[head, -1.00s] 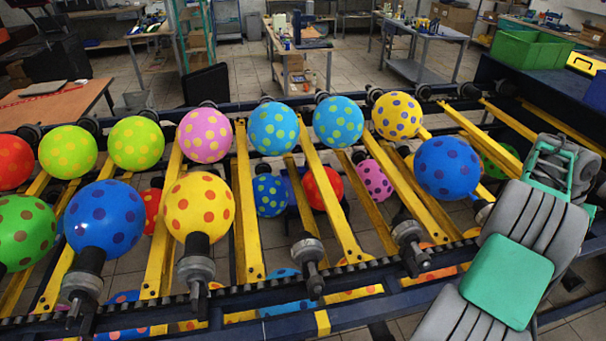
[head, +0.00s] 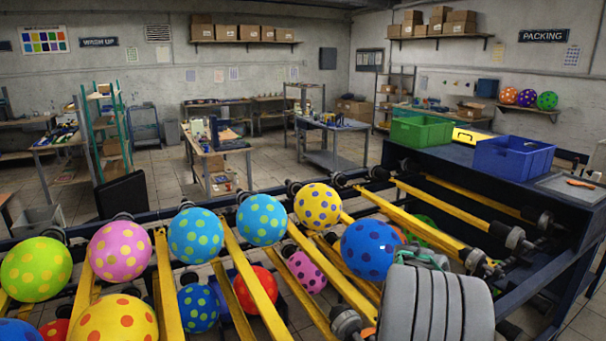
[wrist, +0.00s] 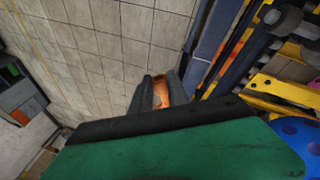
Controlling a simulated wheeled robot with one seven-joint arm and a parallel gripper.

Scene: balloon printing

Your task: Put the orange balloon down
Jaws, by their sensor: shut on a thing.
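In the wrist view my gripper (wrist: 161,78) is shut on the orange balloon (wrist: 161,93). Only a small orange patch of it shows between the dark fingers, so its full shape is hidden. Tiled floor lies behind the fingers. In the head view my grey arm hides the fingers and the held balloon; only a bit of green shows beyond the arm, close to the blue dotted balloon (head: 369,248).
A yellow-railed rack carries several dotted balloons, including a yellow one (head: 317,206). On the bench at right are a green crate (head: 421,132), a blue crate (head: 513,158) and a grey tray (head: 572,188). A wall shelf (head: 528,109) holds three balloons.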

